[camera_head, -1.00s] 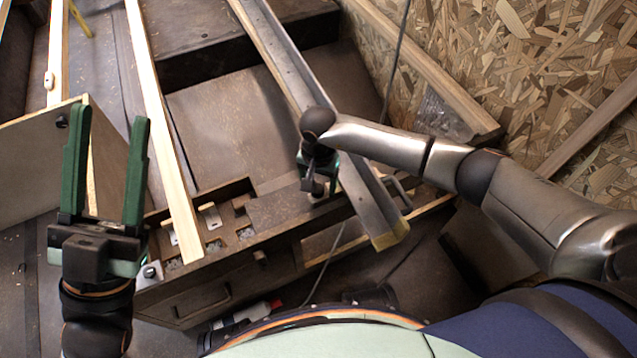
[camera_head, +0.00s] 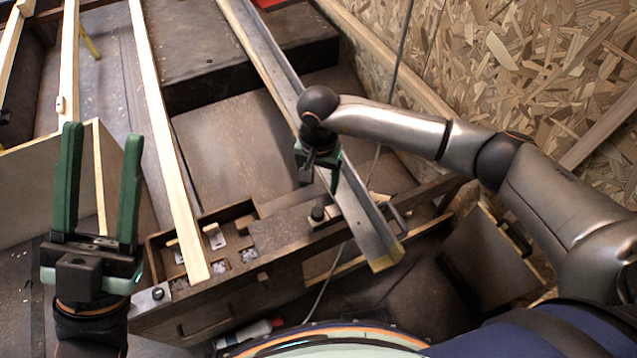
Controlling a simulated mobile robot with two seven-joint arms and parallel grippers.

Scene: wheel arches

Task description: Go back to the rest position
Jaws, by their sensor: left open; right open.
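My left gripper (camera_head: 98,185) stands at the left of the head view, its two green fingers pointing up and spread apart with nothing between them. It is in front of a pale wooden panel. My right gripper (camera_head: 322,172) hangs from the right arm beside the long metal rail, near the bench. Its fingers point down and away, and are partly hidden by its own wrist. I see no object held in it. I cannot tell whether it touches the rail.
A metal rail (camera_head: 362,225) lies slanted over the wooden bench (camera_head: 280,233). A long wooden strip (camera_head: 165,130) ends over a compartmented tray (camera_head: 243,233) with small parts. A chipboard wall (camera_head: 520,70) closes off the right. A bottle (camera_head: 250,333) lies low in front.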

